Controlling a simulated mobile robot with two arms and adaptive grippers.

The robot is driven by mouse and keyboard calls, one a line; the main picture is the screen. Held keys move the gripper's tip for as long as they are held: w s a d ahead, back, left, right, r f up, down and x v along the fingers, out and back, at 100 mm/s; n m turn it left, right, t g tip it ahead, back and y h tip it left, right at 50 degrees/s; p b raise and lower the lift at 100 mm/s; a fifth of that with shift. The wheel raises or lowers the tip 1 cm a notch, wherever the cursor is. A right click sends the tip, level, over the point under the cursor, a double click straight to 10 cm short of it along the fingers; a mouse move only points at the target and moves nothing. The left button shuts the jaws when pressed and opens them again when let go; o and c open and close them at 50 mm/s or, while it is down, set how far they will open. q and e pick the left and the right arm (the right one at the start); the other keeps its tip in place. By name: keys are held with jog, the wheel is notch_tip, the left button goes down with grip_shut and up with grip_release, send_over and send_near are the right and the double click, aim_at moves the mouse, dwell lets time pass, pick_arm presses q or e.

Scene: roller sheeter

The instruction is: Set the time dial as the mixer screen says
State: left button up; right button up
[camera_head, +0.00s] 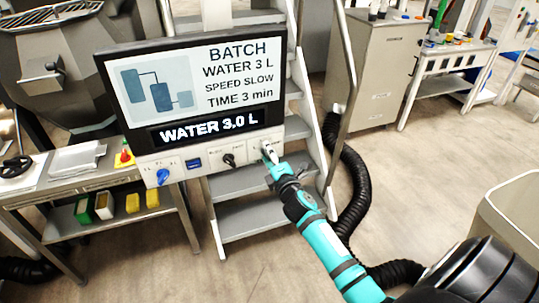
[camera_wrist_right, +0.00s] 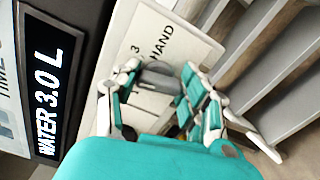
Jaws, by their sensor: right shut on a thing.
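The mixer screen (camera_head: 205,80) reads BATCH, WATER 3 L, SPEED SLOW, TIME 3 min. A black display (camera_head: 208,126) under it reads WATER 3.0 L. The white control panel (camera_head: 208,164) below carries a blue knob (camera_head: 163,175), a black knob (camera_head: 228,159) and, at its right end, a dial my gripper mostly hides in the head view. In the right wrist view this grey dial (camera_wrist_right: 158,77) sits between my fingers, near the marks 3 and HAND. My right gripper (camera_head: 268,153) is shut on it. Its exact pointing is unclear. My left gripper is out of view.
Metal steps with a handrail (camera_head: 335,130) stand right behind the panel. A black hose (camera_head: 352,190) lies on the floor beside my right arm. A steel table (camera_head: 90,183) with small bins stands left. A grey container (camera_head: 510,215) is at the right edge.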

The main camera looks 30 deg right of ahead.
jog(key=m, duration=0.6)
jog(key=shift+f+m, duration=0.2)
jog(key=shift+m, duration=0.1)
dwell(0.5)
jog(key=o, duration=1.2)
jog(key=shift+s, duration=0.1)
jog(key=v, duration=1.2)
jog(key=shift+d, duration=0.1)
jog(key=shift+f, duration=0.15)
